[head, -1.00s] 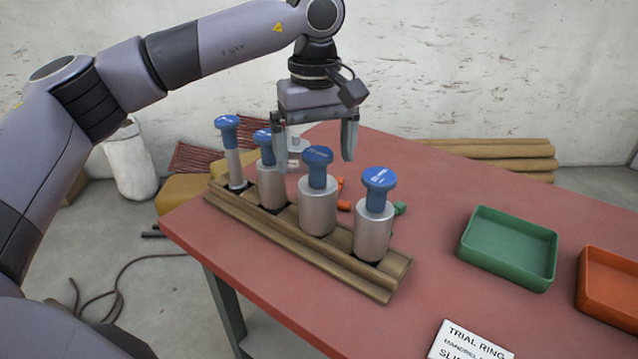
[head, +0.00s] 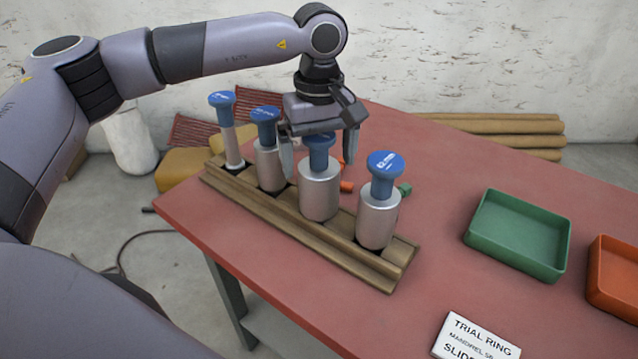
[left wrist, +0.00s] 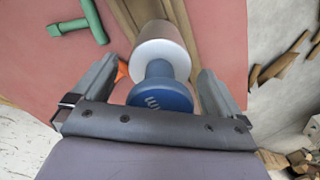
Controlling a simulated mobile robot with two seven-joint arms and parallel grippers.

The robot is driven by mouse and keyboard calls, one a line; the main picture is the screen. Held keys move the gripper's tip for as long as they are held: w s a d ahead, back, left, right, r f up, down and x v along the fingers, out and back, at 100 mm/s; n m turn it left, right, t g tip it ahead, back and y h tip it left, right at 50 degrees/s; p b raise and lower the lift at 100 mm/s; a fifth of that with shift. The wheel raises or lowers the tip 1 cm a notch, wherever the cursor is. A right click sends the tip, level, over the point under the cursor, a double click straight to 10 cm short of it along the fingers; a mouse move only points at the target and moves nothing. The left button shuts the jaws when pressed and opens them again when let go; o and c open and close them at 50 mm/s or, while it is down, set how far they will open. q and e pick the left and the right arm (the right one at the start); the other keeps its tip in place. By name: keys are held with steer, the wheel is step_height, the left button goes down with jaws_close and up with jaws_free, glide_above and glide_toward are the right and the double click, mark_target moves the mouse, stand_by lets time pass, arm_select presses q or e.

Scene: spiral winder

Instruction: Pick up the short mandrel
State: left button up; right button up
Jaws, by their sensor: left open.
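Several silver mandrels with blue knobs stand upright in a wooden rack (head: 300,225). The third from the left (head: 319,192) is under my left gripper (head: 317,168). The gripper is open, pointing down, with its fingers on either side of that mandrel's blue knob, which it partly hides. The left wrist view shows the silver body (left wrist: 160,50) and blue knob (left wrist: 160,97) between the spread fingers, with gaps on both sides. A wide mandrel (head: 378,215) stands to the right; a narrower one (head: 269,168) and a thin one (head: 232,147) stand to the left. Knob labels are too small to read.
A green tray (head: 518,235) and an orange tray (head: 614,278) sit on the red table's right side. A white sign (head: 476,337) lies near the front. A small green tool (left wrist: 80,22) and orange pieces lie behind the rack. The table's middle is clear.

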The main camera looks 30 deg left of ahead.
arm_select(q)
steer(key=shift+f, duration=0.1)
steer(key=shift+c, duration=0.3)
steer(key=c, duration=1.8)
steer(key=shift+o, duration=0.2)
step_height(320, 180, up, 10)
steer(key=shift+r, duration=0.1)
steer(key=shift+r+p, duration=0.65)
step_height(320, 180, up, 4)
steer(key=p, duration=0.3)
steer(key=shift+f+p, duration=0.15)
steer(key=shift+p, duration=0.15)
arm_select(e)
steer(key=shift+s+r+g, duration=0.4)
steer(key=shift+s+r, duration=0.65)
steer(key=shift+r, duration=0.2)
